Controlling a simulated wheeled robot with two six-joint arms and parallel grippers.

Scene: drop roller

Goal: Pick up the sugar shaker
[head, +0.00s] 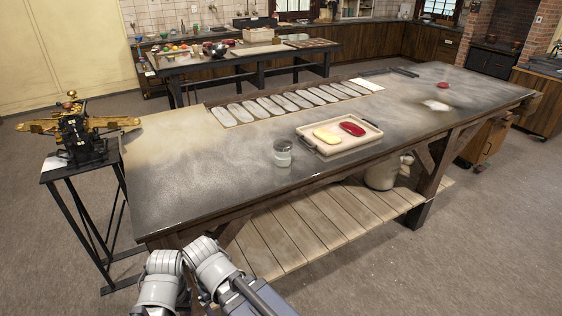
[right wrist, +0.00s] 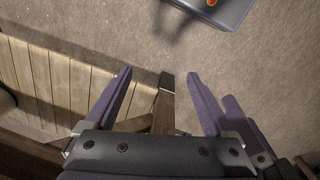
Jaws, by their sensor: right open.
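The sugar shaker appears to be the small clear glass jar (head: 282,154) with pale contents. It stands upright near the front edge of the long dark table (head: 200,165) in the head view, just left of the tray. My right gripper (right wrist: 158,84) is open and empty in the right wrist view, with purple fingers spread apart over the floor beside the table's slatted lower shelf (right wrist: 58,85). The shaker is not in the right wrist view. Grey links of mine show at the bottom of the head view, but no gripper fingers show there.
A cream tray (head: 322,152) holding a yellow item (head: 326,136) and a red item (head: 352,129) lies right of the jar. A long tray of grey slabs (head: 283,103) lies behind. The table's left part is clear. A stand with a brass device (head: 78,130) is at left.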

